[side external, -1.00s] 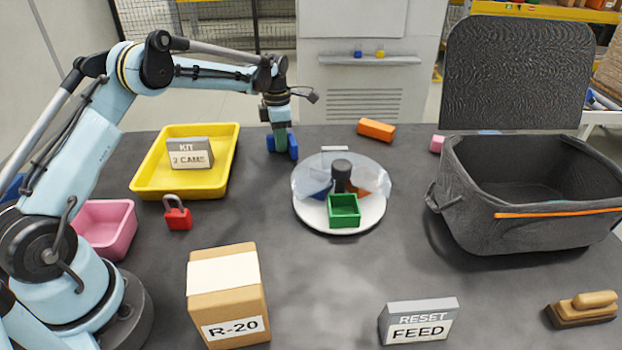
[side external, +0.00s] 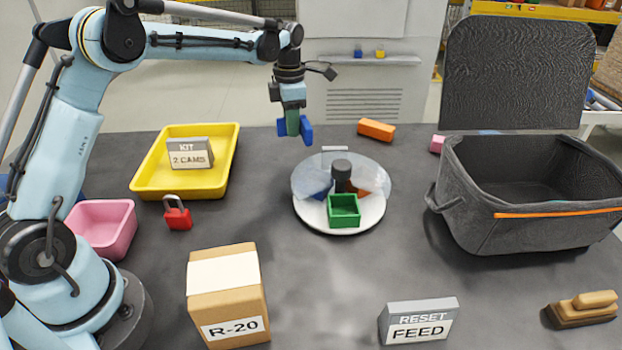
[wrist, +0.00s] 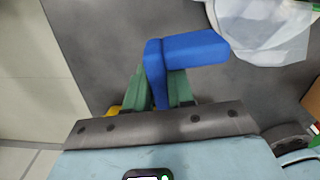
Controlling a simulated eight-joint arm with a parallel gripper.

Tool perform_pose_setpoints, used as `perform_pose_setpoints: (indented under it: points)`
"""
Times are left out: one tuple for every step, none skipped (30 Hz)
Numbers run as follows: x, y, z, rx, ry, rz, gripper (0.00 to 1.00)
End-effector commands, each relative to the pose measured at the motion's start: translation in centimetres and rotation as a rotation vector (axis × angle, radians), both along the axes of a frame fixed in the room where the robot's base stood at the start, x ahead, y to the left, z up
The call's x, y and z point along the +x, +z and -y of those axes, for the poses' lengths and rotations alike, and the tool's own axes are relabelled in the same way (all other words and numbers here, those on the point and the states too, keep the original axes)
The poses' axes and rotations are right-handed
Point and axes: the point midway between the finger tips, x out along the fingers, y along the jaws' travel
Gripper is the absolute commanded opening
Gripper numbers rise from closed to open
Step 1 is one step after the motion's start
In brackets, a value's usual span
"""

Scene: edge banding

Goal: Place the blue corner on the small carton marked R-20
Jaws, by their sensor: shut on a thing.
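The blue corner (side external: 306,130) is an L-shaped block held in my gripper (side external: 292,125), above the back of the table. In the wrist view the blue corner (wrist: 190,52) shows between the green fingers of my gripper (wrist: 165,85), with one leg reaching to the right. The gripper is shut on it. The small carton marked R-20 (side external: 228,300) is a brown box with a pale strip on top, standing at the front left of the table. Its top is bare. My gripper is well behind it and higher, apart from it.
A round turntable (side external: 370,218) with a clear cover and a green box (side external: 343,210) is mid-table. A yellow tray (side external: 150,180), red padlock (side external: 177,213) and pink bin (side external: 105,225) are left. A dark grey open bin (side external: 530,215) is right. A feed sign (side external: 420,322) stands in front.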

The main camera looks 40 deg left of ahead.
Motion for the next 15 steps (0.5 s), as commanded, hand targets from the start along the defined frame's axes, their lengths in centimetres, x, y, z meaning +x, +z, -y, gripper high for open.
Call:
perform_pose_setpoints:
  points:
    - [-0.3, 0.7, 1.1, 0.0, -0.005, 0.0, 0.0]
    - [-0.4, 1.0, 1.6, 0.0, -0.003, 0.0, 0.0]
    - [-0.6, 1.4, 2.2, 0.0, -0.004, 0.0, 0.0]
    - [-0.8, 1.6, 2.6, 0.0, -0.003, 0.0, 0.0]
    - [-0.9, 1.9, 3.0, 0.0, -0.002, 0.0, 0.0]
    - [-1.0, 2.2, 3.5, 0.0, -0.002, 0.0, 0.0]
    - [-1.0, 2.3, 3.8, 0.0, -0.003, 0.0, 0.0]
    - [-1.1, 2.5, 4.0, 0.0, -0.002, 0.0, 0.0]
    - [-1.2, 2.7, 4.3, 0.0, -0.002, 0.0, 0.0]
    - [-1.3, 2.9, 4.6, 0.0, -0.004, 0.0, 0.0]
    - [-1.5, 3.1, 4.9, 0.0, -0.009, 0.0, 0.0]
    - [-1.7, 3.4, 5.4, 0.0, -0.018, 0.0, 0.0]
    - [-1.9, 3.7, 5.8, 0.0, -0.027, 0.0, 0.0]
    - [-2.1, 4.0, 6.3, 0.0, -0.039, 0.0, 0.0]
    - [-2.6, 4.5, 7.1, 0.0, -0.06, 0.0, 0.0]
